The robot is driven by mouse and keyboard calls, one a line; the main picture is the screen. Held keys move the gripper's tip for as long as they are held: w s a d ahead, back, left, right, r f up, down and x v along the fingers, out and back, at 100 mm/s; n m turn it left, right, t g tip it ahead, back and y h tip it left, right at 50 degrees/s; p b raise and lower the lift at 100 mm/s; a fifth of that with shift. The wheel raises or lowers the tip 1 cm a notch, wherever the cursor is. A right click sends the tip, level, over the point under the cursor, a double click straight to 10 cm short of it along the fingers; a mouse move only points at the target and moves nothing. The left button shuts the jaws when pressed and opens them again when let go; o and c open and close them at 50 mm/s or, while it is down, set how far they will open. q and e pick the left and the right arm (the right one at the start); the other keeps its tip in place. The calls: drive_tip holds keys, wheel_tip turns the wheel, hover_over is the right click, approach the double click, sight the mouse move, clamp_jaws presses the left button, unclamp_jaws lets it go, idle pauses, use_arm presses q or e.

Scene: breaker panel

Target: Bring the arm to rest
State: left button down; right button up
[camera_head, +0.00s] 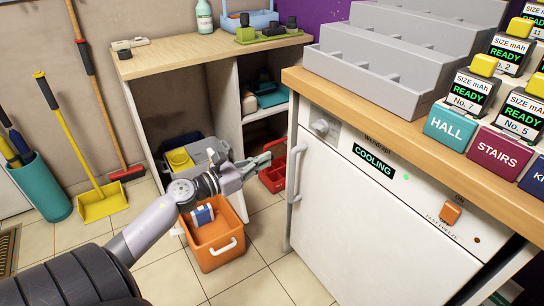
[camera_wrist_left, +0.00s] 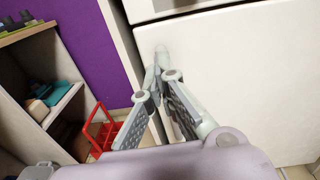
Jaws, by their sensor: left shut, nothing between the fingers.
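My left arm (camera_head: 150,228) reaches in from the lower left in the head view. My left gripper (camera_head: 266,159) is shut and empty, its tips pointing right toward the white cooling cabinet (camera_head: 365,215). In the left wrist view the gripper (camera_wrist_left: 162,62) has its fingers meeting at the tips in front of the pale cabinet front (camera_wrist_left: 235,80). Whether the tips touch it is hard to tell. In the head view they are left of the cabinet's vertical handle (camera_head: 296,172). My right gripper is in neither view.
An orange bin (camera_head: 215,258) stands on the floor below the gripper, with a red caddy (camera_head: 272,178) behind it. A wooden-topped shelf unit (camera_head: 205,52) is behind. Grey racks (camera_head: 375,75) and labelled blocks sit on the cabinet top. Tiled floor is free at front left.

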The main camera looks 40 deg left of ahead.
use_arm(q)
drive_tip(key=shift+s, duration=0.3)
idle(0.4)
